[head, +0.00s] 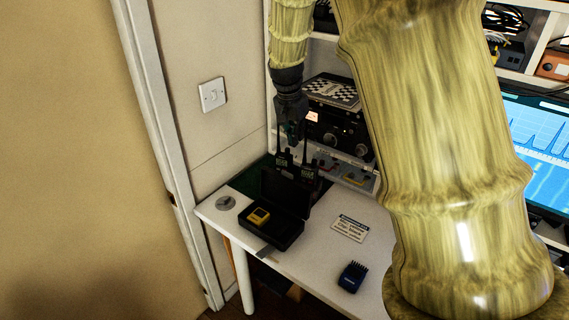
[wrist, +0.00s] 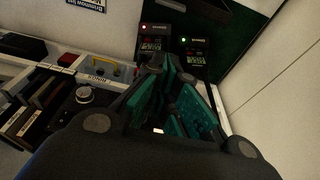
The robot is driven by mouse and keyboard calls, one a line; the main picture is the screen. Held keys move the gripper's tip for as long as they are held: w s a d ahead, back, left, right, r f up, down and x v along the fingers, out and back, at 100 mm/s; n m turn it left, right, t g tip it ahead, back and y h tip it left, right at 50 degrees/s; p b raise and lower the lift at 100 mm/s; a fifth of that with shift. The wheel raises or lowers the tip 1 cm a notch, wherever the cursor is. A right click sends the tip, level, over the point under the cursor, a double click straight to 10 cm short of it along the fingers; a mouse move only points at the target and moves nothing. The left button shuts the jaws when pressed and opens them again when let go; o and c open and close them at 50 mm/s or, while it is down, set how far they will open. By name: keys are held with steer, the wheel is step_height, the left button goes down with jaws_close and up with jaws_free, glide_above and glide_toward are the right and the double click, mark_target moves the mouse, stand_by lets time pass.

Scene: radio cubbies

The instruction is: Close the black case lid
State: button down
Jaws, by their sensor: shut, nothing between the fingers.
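The black case (head: 273,229) sits open on the white desk, with a yellow device (head: 258,216) inside its left part. Its lid (head: 286,192) stands raised at the back of the case. My gripper (head: 291,133) points down above and behind the lid, near the radios, apart from the lid. In the wrist view its teal-padded fingers (wrist: 172,112) are shut with nothing seen between them. A dark edge at the top of the wrist view may be part of the case, but I cannot tell.
Two handheld radios, one left (wrist: 155,38) and one right (wrist: 195,50), stand behind the lid on a green mat (wrist: 245,35). Equipment shelves (head: 335,130) rise behind; a wall is at left.

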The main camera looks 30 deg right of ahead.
step_height(320, 180, down, 9)
steer(key=s+a+p, duration=0.1)
steer(key=p, duration=0.1)
steer(key=shift+a, duration=0.25)
stand_by(0.5)
steer(key=shift+a, duration=0.15)
stand_by(0.3)
